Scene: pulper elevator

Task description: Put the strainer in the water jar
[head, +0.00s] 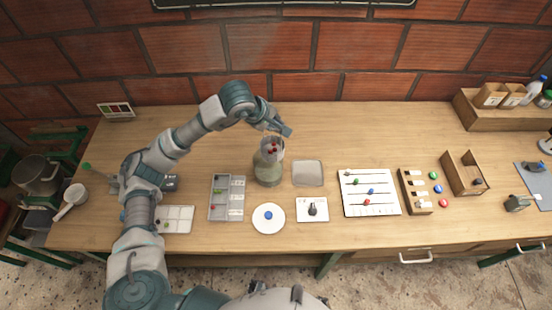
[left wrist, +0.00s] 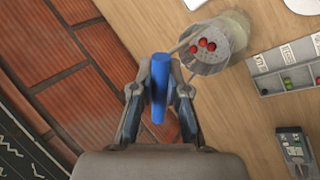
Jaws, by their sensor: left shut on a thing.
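My left gripper (head: 281,132) is shut on the blue handle (left wrist: 159,88) of the strainer (left wrist: 207,50). The strainer's round basket holds several red berries, which also show in the head view (head: 272,149). The glass water jar (head: 268,173) stands on the table, and the basket overlaps its upper part in the head view. In the left wrist view the jar (left wrist: 238,28) shows partly behind the basket. I cannot tell how deep the basket sits in the jar's mouth. My right gripper is not in view.
A grey compartment tray (head: 219,198) stands left of the jar, a clear square dish (head: 308,173) right of it. A white plate (head: 268,219) and small scale (head: 312,208) are in front. A bead board (head: 369,193) lies farther right. The brick wall is behind.

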